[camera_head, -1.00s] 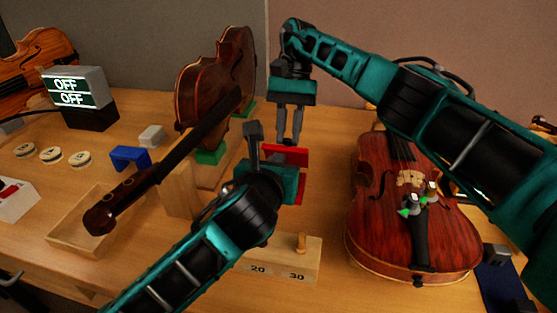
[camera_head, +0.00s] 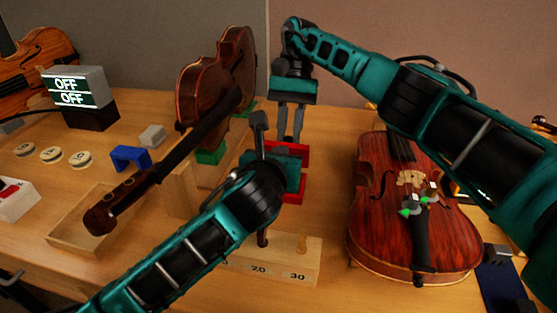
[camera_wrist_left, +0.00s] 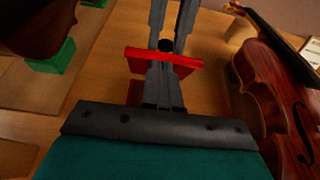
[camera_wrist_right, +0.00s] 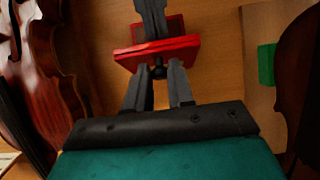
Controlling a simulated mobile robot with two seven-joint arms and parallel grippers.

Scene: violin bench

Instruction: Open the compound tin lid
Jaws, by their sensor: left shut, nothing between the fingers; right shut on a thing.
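The red compound tin (camera_head: 303,158) stands mid-bench, partly hidden behind my left gripper. Its red lid shows as a narrow slab with a dark knob in the left wrist view (camera_wrist_left: 182,61) and the right wrist view (camera_wrist_right: 180,45). My right gripper (camera_head: 290,138) points down from above, its fingers around the lid's knob (camera_wrist_right: 158,70). My left gripper (camera_head: 259,130) is shut and empty beside the tin; its fingertips (camera_wrist_left: 162,68) overlap the lid in its wrist view. I cannot tell whether they touch, or how far the lid is raised.
A numbered wooden block (camera_head: 300,262) with pegs stands in front. A violin (camera_head: 405,210) lies right; another instrument (camera_head: 215,80) stands left on green supports. A wooden tray (camera_head: 75,218), blue block (camera_head: 130,157) and OFF-lettered box (camera_head: 82,88) are further left.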

